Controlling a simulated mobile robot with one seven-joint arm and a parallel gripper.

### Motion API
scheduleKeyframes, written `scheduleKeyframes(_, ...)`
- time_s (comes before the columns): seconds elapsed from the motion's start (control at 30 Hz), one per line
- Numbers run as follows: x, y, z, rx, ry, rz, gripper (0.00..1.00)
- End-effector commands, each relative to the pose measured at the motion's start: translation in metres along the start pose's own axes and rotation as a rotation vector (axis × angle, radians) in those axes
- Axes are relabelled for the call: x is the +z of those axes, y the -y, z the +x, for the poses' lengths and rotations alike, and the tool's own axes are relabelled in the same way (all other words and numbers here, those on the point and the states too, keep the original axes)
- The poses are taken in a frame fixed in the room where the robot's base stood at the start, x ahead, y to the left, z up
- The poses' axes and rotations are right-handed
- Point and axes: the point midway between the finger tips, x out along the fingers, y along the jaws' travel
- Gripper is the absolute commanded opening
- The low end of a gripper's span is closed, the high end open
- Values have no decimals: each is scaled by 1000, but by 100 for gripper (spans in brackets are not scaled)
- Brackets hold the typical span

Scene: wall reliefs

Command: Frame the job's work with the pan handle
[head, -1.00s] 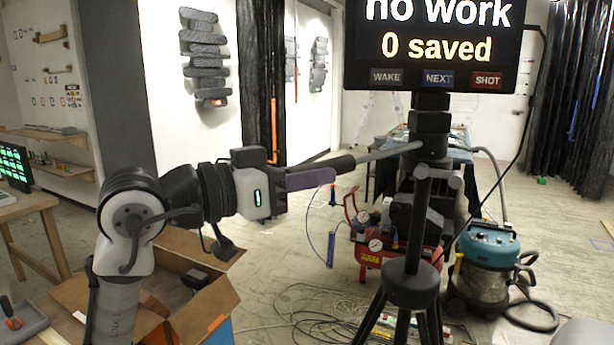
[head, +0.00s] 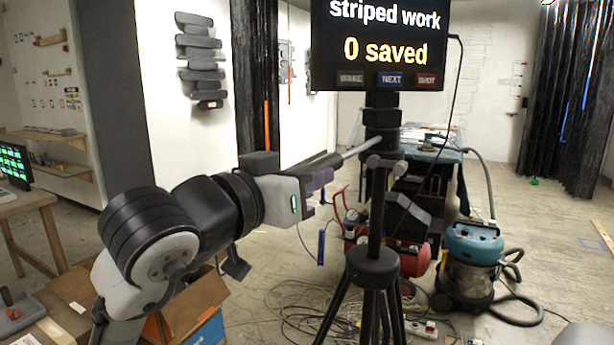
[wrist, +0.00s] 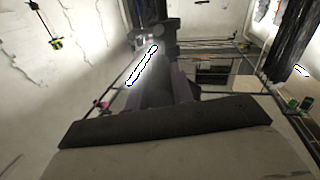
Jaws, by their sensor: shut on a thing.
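The pan handle (head: 362,148) is a pale rod reaching left from the tripod head (head: 382,130). My gripper (head: 318,178), with purple fingers, is shut on the handle's dark grip end, which is partly hidden. The screen (head: 380,45) above the tripod reads "striped work" and "0 saved", over three labels including NEXT and SHOT. The wrist view shows the pale rod (wrist: 142,66) beyond my gripper's dark edge. A dark wall relief of stacked slabs (head: 200,62) hangs at left. I cannot tell which work is being framed.
A cardboard box (head: 195,305) stands below my arm. A red compressor (head: 412,232), a teal vacuum (head: 472,245) and loose cables (head: 300,305) lie around the tripod legs. A dark curtain (head: 567,100) hangs at right. Open floor shows at right.

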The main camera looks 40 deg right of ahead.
Motion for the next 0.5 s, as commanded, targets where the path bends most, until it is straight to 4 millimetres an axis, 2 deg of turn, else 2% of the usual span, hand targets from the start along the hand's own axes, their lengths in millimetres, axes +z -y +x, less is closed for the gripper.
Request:
scheduleKeyframes(0.27,-1,-1,0,2,-4,0,0)
scheduleKeyframes(0.3,-1,-1,0,2,-4,0,29)
scheduleKeyframes(0.43,-1,-1,0,2,-4,0,45)
scheduleKeyframes(0.5,-1,-1,0,2,-3,0,45)
